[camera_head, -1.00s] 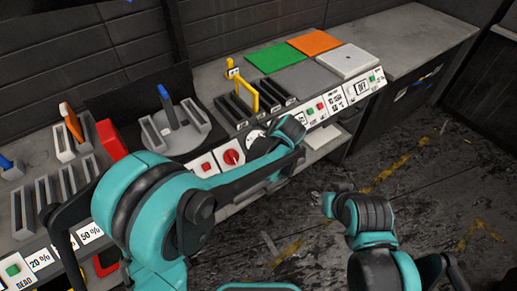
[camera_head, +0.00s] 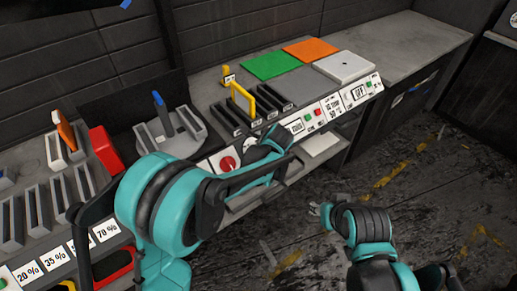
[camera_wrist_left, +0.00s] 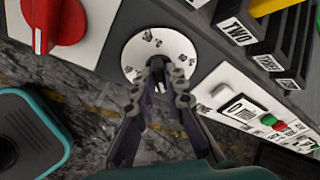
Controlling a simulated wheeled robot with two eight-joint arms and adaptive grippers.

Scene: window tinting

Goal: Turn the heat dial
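The dial (camera_wrist_left: 160,52) is a round white disc with small dark markings on the front panel, in the left wrist view. Its middle is hidden behind my fingertips. My left gripper (camera_wrist_left: 167,75) has its two dark fingers close together over the dial's lower middle, with a narrow gap between the tips. Whether they grip a knob there is hidden. In the head view my left gripper (camera_head: 272,146) is at the panel front, right of the red knob (camera_head: 228,162), and covers most of the dial. My right gripper (camera_head: 318,211) hangs low over the floor, away from the bench; its fingers are too small to judge.
Beside the dial, the red knob (camera_wrist_left: 55,20) shows large in the left wrist view. Black slots with a yellow handle (camera_head: 242,100) stand above the panel. Green and red buttons (camera_head: 314,115) are to the right. Green (camera_head: 270,64) and orange (camera_head: 311,50) mats lie behind.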

